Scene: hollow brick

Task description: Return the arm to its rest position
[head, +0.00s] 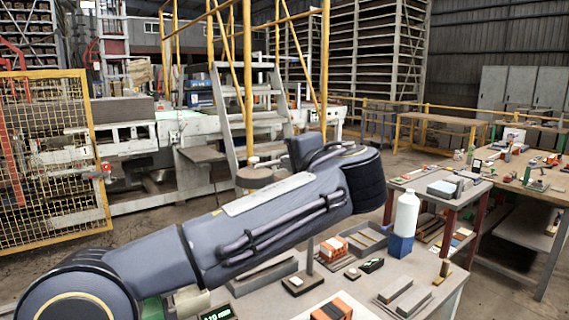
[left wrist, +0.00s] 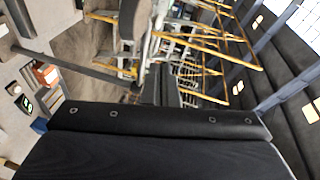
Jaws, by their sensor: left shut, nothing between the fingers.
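My left arm (head: 270,215) comes in from the lower left of the head view and stretches across the front of the workbench, ending at a dark rounded joint on the right. Its gripper fingers cannot be made out clearly in the head view. In the left wrist view the black gripper body fills the bottom, and my left gripper (left wrist: 162,85) shows beyond it with its fingers together and nothing between them. My right gripper is in neither view.
A second table (head: 463,197) stands to the right. A yellow mesh fence (head: 60,160) stands at left. Open floor lies behind the workbench.

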